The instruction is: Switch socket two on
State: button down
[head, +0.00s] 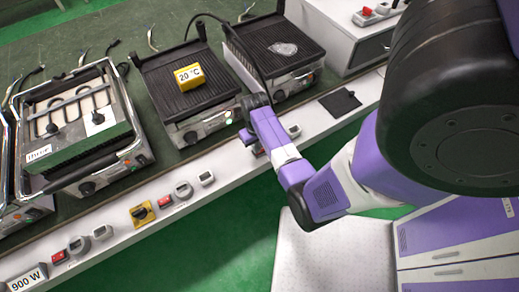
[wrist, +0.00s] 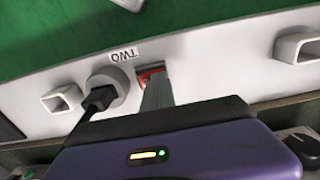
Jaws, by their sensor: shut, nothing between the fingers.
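The label "TWO" (wrist: 123,56) shows upside down on the white front panel in the wrist view. Next to it is a round socket (wrist: 119,84) with a black plug (wrist: 101,99) in it. A red switch (wrist: 149,72) sits just right of the socket, partly hidden by my finger. My gripper (wrist: 157,92) is shut and empty, its tips at or very near the switch; contact cannot be told. The switch's on or off position is not clear. In the head view my gripper (head: 264,130) reaches down to the panel, its tips hidden.
White outlets (wrist: 63,97) flank the socket. In the head view, several grills stand on the green bench, one with a yellow "20 °C" block (head: 189,77).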

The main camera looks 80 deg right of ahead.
notch_tip(320, 180, up, 7)
jog(key=p, duration=0.7)
dwell(0.6)
